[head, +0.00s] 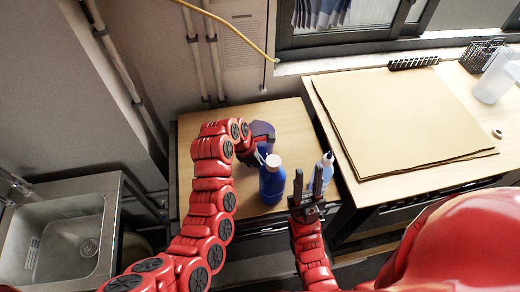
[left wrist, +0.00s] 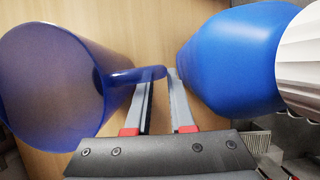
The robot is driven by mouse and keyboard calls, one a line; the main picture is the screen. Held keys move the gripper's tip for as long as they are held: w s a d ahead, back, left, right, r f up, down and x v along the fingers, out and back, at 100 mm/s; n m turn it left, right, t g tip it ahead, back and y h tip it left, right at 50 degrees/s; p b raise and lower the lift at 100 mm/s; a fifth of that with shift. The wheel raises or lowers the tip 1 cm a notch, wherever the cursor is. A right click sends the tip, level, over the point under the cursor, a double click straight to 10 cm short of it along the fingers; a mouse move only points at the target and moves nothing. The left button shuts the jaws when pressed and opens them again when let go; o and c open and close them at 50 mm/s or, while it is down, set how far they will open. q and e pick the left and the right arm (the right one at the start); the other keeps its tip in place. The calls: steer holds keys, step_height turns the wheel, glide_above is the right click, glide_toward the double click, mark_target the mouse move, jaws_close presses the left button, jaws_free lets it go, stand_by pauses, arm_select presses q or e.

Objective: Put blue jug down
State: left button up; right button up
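The blue jug (head: 263,130) is at the far end of the small wooden table, partly hidden by my left arm. In the left wrist view the translucent jug (left wrist: 50,85) fills the left side. My left gripper (left wrist: 162,90) has its left finger passing inside the jug's handle and the right finger outside, closed in around the handle. In the head view the left gripper (head: 255,158) is mostly covered. Whether the jug touches the table is hard to tell. My right gripper (head: 307,188) has its fingers apart, pointing up, empty, near the table's front right corner.
A blue bottle (head: 272,182) with a white cap stands close beside the left gripper; it also shows in the left wrist view (left wrist: 235,55). A smaller bottle (head: 326,163) stands behind the right gripper. A sink (head: 65,235) is at left. A board (head: 400,120) covers the right counter.

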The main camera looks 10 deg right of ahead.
arm_select(q)
steer(key=shift+c, duration=1.1)
steer(key=shift+a, duration=0.25)
jaws_close()
steer(key=shift+d, duration=0.1)
